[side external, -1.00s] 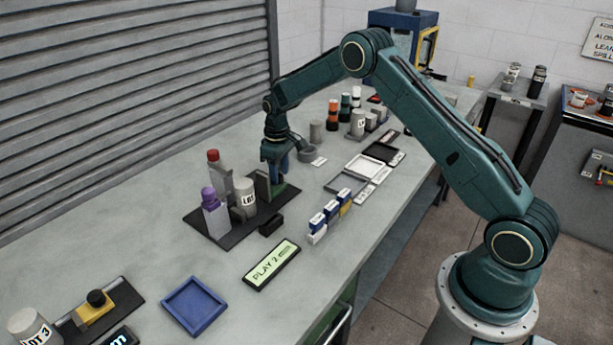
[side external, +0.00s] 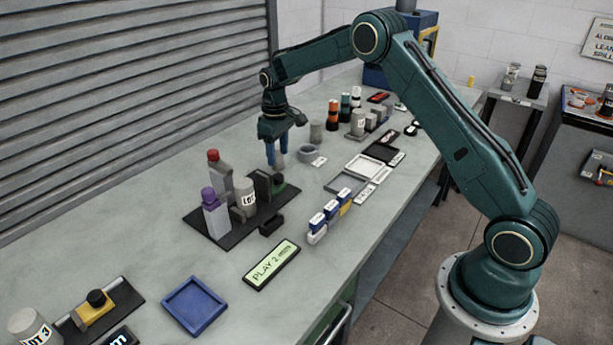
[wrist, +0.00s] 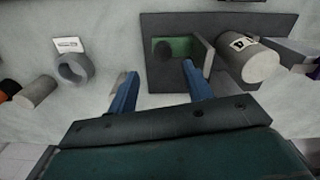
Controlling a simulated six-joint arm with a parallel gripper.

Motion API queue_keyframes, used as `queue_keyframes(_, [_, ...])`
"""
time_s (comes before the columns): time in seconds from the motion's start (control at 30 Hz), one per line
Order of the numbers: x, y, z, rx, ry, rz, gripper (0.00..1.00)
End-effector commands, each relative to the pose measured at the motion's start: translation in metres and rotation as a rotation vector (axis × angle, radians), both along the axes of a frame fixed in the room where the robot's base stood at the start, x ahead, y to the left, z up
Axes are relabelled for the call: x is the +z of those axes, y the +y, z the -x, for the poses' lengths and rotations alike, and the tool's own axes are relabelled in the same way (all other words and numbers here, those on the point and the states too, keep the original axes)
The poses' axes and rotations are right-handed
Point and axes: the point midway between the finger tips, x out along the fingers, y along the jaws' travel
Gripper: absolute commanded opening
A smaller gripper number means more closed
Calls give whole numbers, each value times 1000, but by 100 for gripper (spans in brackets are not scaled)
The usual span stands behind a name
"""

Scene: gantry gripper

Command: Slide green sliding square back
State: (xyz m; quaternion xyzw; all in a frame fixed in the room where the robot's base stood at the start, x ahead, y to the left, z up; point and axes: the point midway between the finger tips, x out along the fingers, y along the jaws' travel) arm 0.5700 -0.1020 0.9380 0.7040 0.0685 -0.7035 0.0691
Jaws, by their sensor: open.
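The green sliding square (side external: 280,188) sits on the dark base plate (side external: 236,228), beside an upright grey plate (side external: 263,186). In the wrist view the green square (wrist: 181,46) carries a dark round knob (wrist: 163,50). The upright grey plate (wrist: 202,53) stands at its right. My gripper (side external: 277,164) is above the green square with its blue fingers pointing down. In the wrist view my gripper (wrist: 161,82) is open, its fingers wide apart with nothing between them.
A grey ring (side external: 309,154) lies behind my gripper. Blue-and-white boxes (side external: 328,217) stand in front.

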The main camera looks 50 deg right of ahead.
Motion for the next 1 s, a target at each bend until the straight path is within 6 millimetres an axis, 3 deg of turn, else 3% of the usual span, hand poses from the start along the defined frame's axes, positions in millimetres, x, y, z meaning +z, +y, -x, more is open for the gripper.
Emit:
queue_keyframes(0.2, [38,-1,-1,-1,-4,1,50])
queue_keyframes(0.4, [61,-1,0,-2,-2,1,50])
queue_keyframes(1.0, [70,-1,0,-2,0,1,50])
